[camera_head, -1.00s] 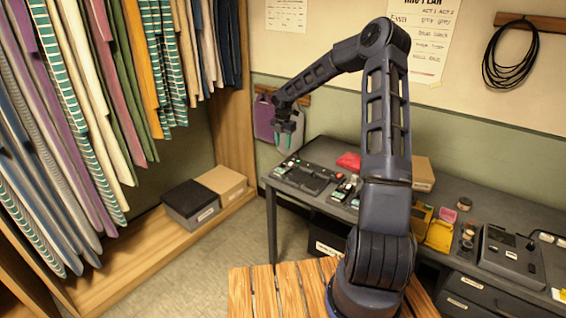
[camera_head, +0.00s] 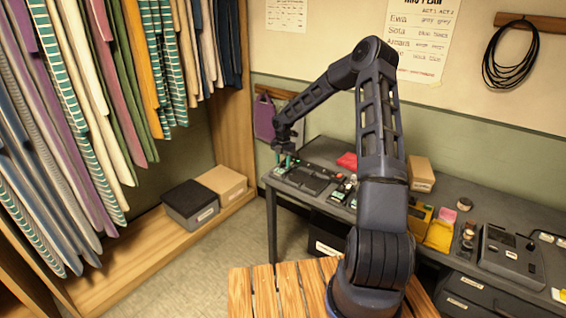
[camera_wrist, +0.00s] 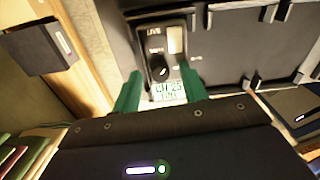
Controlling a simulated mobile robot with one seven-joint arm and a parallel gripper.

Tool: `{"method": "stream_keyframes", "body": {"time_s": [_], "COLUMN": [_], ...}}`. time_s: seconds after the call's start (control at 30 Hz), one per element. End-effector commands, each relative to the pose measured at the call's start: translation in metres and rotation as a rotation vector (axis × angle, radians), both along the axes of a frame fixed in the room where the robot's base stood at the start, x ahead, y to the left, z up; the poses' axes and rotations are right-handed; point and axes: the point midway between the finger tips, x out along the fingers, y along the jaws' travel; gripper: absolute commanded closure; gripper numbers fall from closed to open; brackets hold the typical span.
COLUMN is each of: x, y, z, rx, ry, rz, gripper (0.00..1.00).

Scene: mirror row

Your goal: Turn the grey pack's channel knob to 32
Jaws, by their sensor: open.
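A pack (camera_wrist: 184,17) with a dark grey face lies under my gripper in the wrist view. It carries a black channel knob (camera_wrist: 159,68) with a pale pointer line, and a pale lit display (camera_wrist: 170,91) that appears to read CH 25. My gripper (camera_wrist: 160,71) is open, with its green fingertips on either side of the knob. I cannot tell whether they touch it. In the head view my gripper (camera_head: 284,162) is down at the left end of the dark table and hides most of this pack.
A dark tray (camera_head: 308,181) sits on the table (camera_head: 400,194) beside my gripper. Other small devices (camera_head: 343,190), a red item (camera_head: 347,160) and a cardboard box (camera_head: 420,174) stand to its right. A purple bag (camera_head: 263,119) hangs behind my gripper.

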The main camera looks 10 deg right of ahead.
Motion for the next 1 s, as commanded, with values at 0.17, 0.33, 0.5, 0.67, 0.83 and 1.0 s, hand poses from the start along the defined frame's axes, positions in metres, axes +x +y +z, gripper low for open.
{"method": "stream_keyframes", "body": {"time_s": [0.17, 0.33, 0.5, 0.67, 0.83, 1.0], "x": [0.0, -0.0001, -0.0001, 0.0, -0.0001, 0.0], "y": [0.0, -0.0001, -0.0001, 0.0003, 0.0003, 0.0006], "z": [0.0, 0.0001, 0.0002, 0.0004, 0.0004, 0.0009], "rx": [0.0, 0.0, 0.0, -0.001, -0.001, -0.002], "ry": [0.0, 0.0, 0.0, -0.001, 0.0, -0.001], "rz": [0.0, 0.0, 0.0, -0.015, -0.077, -0.191], "gripper": [0.57, 0.87, 1.0, 1.0, 1.0, 1.0]}}
